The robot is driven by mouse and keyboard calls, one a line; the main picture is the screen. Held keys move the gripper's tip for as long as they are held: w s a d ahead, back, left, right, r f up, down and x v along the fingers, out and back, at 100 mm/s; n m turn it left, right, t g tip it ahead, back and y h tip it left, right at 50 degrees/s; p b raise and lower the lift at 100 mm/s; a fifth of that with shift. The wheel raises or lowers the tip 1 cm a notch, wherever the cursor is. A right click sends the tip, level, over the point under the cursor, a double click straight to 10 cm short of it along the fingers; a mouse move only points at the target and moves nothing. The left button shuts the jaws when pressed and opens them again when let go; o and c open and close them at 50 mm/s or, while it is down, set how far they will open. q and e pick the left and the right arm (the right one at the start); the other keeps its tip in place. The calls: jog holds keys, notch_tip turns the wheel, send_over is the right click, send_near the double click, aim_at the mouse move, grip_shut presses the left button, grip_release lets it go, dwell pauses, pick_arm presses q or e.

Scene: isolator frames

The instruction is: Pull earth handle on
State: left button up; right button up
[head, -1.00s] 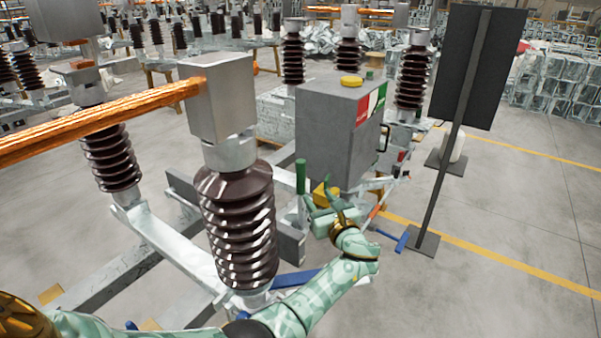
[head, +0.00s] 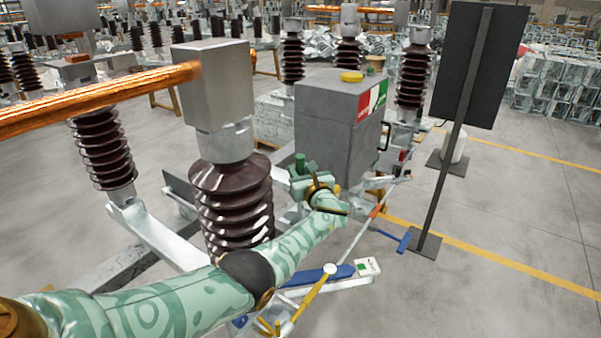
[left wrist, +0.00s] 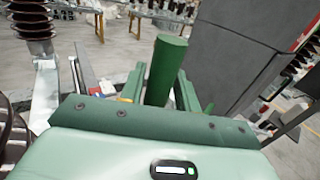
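The green earth handle (head: 300,161) is an upright cylinder at the near left side of the grey mechanism box (head: 335,125); only its top shows in the head view. My left gripper (head: 301,179) is at the handle. In the left wrist view the handle (left wrist: 165,68) stands between the two green fingers, which lie close against it on both sides, so the gripper looks shut on it. The handle's lower part is hidden behind the gripper body. My right gripper is not in view.
A brown ribbed insulator (head: 232,205) stands close to my left arm, under a metal block (head: 212,85) with a copper bar (head: 100,105). A black panel on a stand (head: 480,65) is at the right. Open floor lies right.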

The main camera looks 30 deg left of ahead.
pick_arm(q)
grip_shut()
jog(key=shift+d+f, duration=0.15)
jog(key=d+f+m+t+y+b, duration=0.1)
jog(key=d+f+m+t+b, duration=0.1)
jog(key=d+b, duration=0.4)
jog(key=s+d+f+m+t+y+b, duration=0.1)
jog(key=d+f+m+t+y+b, duration=0.1)
jog(key=d+b, duration=0.4)
jog(key=shift+d+f+m+t, duration=0.15)
jog(key=shift+d+m+t, duration=0.45)
jog(key=shift+m+t, duration=0.2)
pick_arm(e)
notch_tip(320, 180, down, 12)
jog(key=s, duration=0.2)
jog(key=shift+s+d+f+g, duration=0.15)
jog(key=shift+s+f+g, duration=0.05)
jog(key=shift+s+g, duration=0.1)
pick_arm(q)
jog(key=shift+o, duration=2.2)
grip_release()
jog(key=b+v, duration=0.1)
jog(key=v, duration=1.5)
jog(key=shift+d, duration=0.2)
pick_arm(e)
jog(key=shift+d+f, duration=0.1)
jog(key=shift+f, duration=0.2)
pick_arm(q)
jog(key=shift+s, duration=0.1)
